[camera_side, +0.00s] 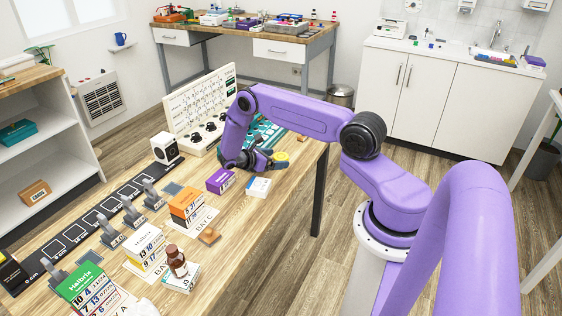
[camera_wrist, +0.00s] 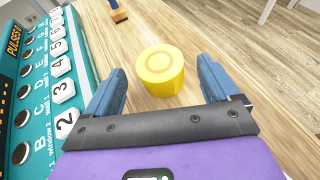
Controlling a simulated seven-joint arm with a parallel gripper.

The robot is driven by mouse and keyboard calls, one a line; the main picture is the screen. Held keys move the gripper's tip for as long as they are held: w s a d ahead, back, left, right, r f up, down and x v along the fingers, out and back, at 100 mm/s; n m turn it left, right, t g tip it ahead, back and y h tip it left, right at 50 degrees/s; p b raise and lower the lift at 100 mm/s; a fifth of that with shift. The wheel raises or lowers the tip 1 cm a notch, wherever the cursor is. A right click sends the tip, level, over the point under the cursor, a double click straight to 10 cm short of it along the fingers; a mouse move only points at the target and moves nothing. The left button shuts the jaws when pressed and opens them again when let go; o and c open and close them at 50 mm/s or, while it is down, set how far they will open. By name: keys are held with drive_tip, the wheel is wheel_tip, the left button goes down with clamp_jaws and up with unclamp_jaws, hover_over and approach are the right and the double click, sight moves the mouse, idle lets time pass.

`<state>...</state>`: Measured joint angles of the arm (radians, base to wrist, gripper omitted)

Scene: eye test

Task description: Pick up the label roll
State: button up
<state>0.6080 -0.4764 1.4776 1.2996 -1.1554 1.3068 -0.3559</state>
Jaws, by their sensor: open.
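A yellow round, short roll (camera_wrist: 162,70) stands upright on the wooden table, with a ring-shaped mark on its top; I take it for the label roll. It also shows in the side view (camera_side: 281,157), at the table's far right part by my gripper. My gripper (camera_side: 274,162) is low over the table, its blue fingers open. In the wrist view the roll appears between the two fingers of my gripper (camera_wrist: 160,78), with a gap on each side. Nothing is held. How far down the fingers reach beside the roll is hard to tell.
A teal panel with knobs (camera_wrist: 30,100) stands close on the left in the wrist view. A purple box (camera_side: 220,181) and a white-and-blue box (camera_side: 257,187) are near my gripper. A brush-like item (camera_wrist: 119,15) lies beyond. The table right of the roll is clear.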

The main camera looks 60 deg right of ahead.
sight(279, 157)
drive_tip(key=x, duration=0.5)
drive_tip(key=shift+r, duration=0.15)
drive_tip(key=shift+c, duration=0.3)
drive_tip(key=c, duration=1)
drive_tip(key=shift+r, duration=0.1)
